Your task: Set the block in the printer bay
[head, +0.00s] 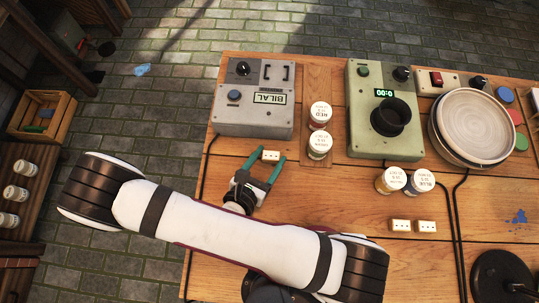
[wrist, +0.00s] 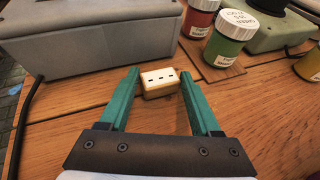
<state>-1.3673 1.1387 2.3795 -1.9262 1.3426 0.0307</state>
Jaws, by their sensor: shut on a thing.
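My gripper (head: 269,164) has its green fingers on either side of a small cream block (head: 271,156) with dark slots on top. The block also shows in the wrist view (wrist: 160,82), held at the fingertips. I cannot tell whether its underside touches the table. The grey printer (head: 228,118) stands just beyond the block, with a knob, a blue button and a label reading BILAL, upside down in the head view. A bracket-marked bay (head: 278,73) is on its top at the far right and looks empty. In the wrist view the printer (wrist: 90,35) fills the upper left.
Red and green paint jars (head: 319,145) stand right of the printer. A green machine (head: 357,130) reads 0:00. Two more jars (head: 391,181) and two loose cream blocks (head: 400,226) are at the right. A round plate (head: 472,125) sits far right.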

